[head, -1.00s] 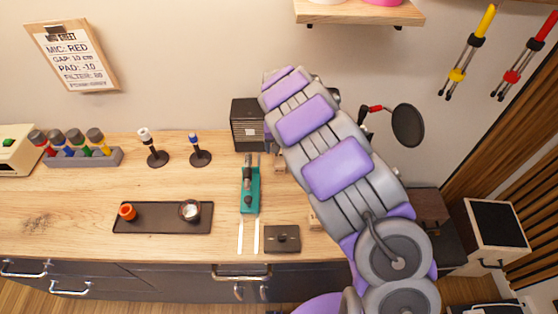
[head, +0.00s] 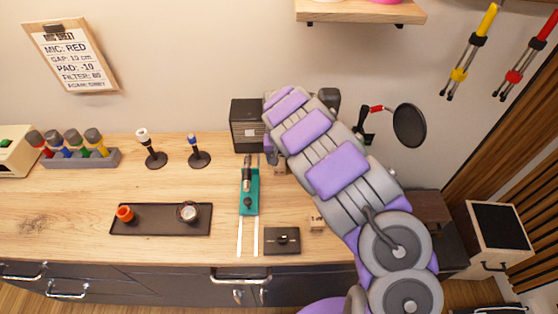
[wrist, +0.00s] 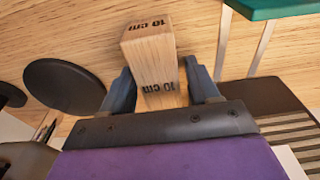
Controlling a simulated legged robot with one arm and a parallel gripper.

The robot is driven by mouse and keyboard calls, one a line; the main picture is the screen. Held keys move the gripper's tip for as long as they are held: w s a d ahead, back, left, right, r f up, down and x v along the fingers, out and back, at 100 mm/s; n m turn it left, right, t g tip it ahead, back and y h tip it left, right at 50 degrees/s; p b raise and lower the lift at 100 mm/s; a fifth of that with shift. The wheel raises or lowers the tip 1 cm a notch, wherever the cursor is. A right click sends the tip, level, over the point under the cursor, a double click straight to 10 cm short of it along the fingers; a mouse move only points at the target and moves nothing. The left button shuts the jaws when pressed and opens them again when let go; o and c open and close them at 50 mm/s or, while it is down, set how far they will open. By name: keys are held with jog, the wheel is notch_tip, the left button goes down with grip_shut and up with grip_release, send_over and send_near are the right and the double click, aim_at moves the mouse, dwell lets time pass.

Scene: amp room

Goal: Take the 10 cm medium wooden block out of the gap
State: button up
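The 10 cm wooden block (wrist: 158,65) stands between my gripper's fingers (wrist: 160,82) in the wrist view, with its label on two faces. The gripper (head: 273,154) is mostly hidden behind my arm in the head view, near the dark speaker box. I cannot tell whether the block touches the table. The teal mic slider (head: 249,203) on its two pale rails (head: 256,240) is just left of the gripper; part of it shows at the upper right in the wrist view (wrist: 270,9).
A dark plate with a knob (head: 282,241) and a small wooden block (head: 317,222) lie near the front edge. The speaker box (head: 247,125) stands against the wall. A black tray (head: 160,228) holds two small items. The round pop filter (head: 409,125) is right of my arm.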

jog(key=c, duration=0.9)
jog(key=shift+r, duration=0.1)
jog(key=shift+c, duration=0.2)
